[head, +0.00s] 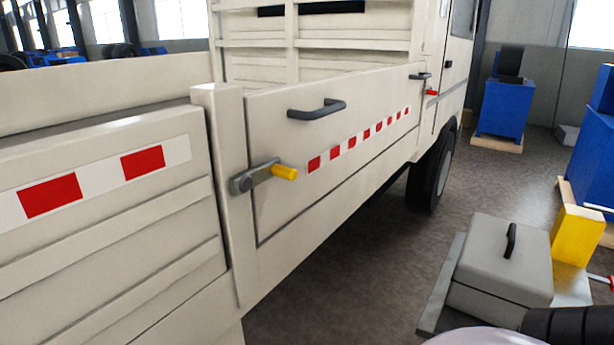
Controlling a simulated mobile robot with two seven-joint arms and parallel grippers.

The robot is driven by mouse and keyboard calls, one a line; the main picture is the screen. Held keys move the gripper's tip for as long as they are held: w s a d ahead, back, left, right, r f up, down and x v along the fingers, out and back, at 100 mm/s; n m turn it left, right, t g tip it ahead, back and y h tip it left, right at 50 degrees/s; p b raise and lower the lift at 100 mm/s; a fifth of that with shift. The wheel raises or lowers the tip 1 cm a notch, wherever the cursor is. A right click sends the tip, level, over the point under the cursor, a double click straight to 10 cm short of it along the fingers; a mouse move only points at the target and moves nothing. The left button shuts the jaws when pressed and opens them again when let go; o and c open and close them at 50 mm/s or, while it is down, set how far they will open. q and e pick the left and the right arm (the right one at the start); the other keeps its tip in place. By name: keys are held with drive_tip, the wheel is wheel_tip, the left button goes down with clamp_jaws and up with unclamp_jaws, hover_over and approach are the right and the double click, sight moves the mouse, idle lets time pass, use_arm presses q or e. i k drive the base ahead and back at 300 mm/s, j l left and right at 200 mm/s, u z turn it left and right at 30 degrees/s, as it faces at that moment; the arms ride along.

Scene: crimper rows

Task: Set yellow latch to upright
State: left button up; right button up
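The yellow latch is on the post of the cream truck's side panel, near the middle of the head view. Its grey lever (258,178) runs from a round pivot (241,184) on the post out to the right. Its yellow grip (285,172) sticks out over the drop-side panel (365,125). The lever lies close to horizontal, tilted slightly up to the right. Nothing touches it. Neither of my grippers is in view.
A red-tipped latch (431,92) sits at the panel's far end, and a black handle (317,109) is on the panel. A grey lidded box (500,260) and a yellow block (577,235) stand at lower right. The floor (350,270) beside the truck is clear.

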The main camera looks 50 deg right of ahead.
sight(240, 183)
drive_tip(key=z, duration=1.15)
